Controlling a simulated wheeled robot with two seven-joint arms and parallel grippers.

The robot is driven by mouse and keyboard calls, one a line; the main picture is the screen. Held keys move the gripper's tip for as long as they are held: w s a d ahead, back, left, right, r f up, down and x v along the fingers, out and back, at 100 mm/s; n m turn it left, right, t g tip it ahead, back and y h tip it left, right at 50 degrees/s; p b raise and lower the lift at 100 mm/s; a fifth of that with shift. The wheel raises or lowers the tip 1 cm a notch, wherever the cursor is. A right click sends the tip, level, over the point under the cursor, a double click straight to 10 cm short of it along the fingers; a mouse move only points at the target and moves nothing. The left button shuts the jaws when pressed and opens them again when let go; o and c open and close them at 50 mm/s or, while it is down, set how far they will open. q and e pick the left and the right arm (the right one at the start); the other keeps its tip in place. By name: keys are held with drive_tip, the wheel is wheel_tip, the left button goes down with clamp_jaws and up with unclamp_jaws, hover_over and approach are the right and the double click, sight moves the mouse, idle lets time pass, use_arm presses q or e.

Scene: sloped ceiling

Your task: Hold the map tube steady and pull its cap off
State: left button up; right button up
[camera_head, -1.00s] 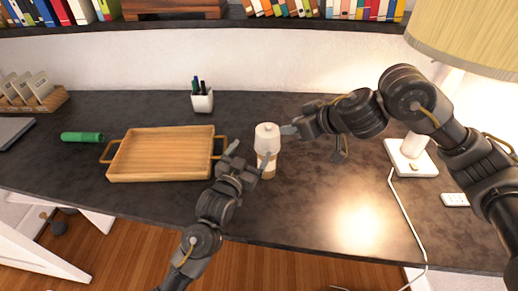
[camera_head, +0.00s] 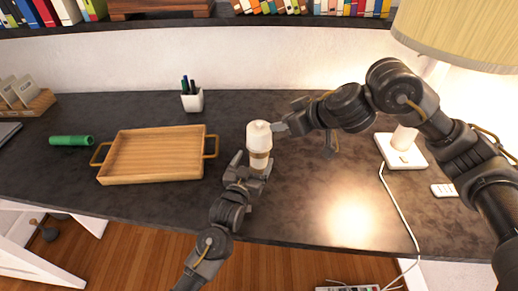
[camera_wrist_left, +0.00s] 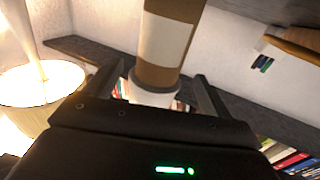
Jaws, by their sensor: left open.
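The map tube (camera_head: 259,161) stands upright on the dark desk, brown with a pale label, under a white cap (camera_head: 259,134). In the left wrist view the tube (camera_wrist_left: 164,40) shows large, with its white end (camera_wrist_left: 154,95) lower in the picture.
A wooden tray (camera_head: 154,179) lies left of the tube, with a green cylinder (camera_head: 71,141) beyond it. A pen cup (camera_head: 192,101) stands behind. A lamp base (camera_head: 401,153) with a cord stands at right. The desk front right of the tube is clear.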

use_arm(q)
drive_tip(key=x, duration=0.5)
drive_tip(key=shift+f, duration=0.15)
drive_tip(key=shift+w+d, duration=0.1)
drive_tip(key=shift+w, duration=0.2)
drive_tip(key=shift+w+d, duration=0.1)
drive_tip(key=shift+w, duration=0.15)
